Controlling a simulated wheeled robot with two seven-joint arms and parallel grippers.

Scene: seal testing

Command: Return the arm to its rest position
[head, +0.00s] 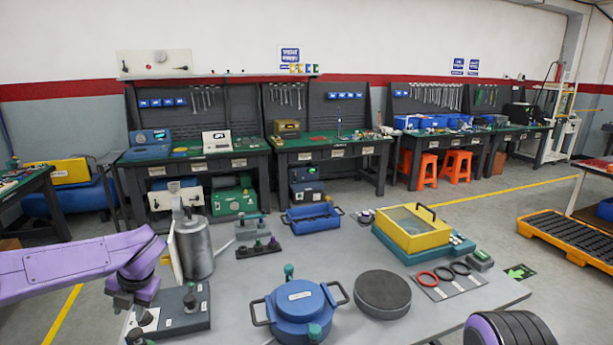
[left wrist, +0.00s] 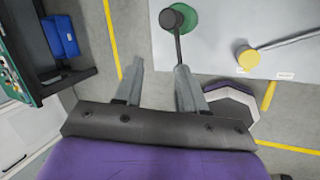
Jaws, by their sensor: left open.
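My left arm (head: 60,268) is purple and reaches in from the left in the head view. My left gripper (head: 124,302) hangs at the left edge of the grey table (head: 370,327), beside a dark block with knobs (head: 185,307). In the left wrist view my left gripper (left wrist: 158,84) has its two grey fingers wide apart with nothing between them, over the floor next to the table edge. A purple and black part of my right arm (head: 510,330) shows at the bottom right of the head view; its gripper is out of view.
A green-knobbed lever (left wrist: 180,19) lies ahead of the fingers. Workbenches (head: 330,148) line the wall.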

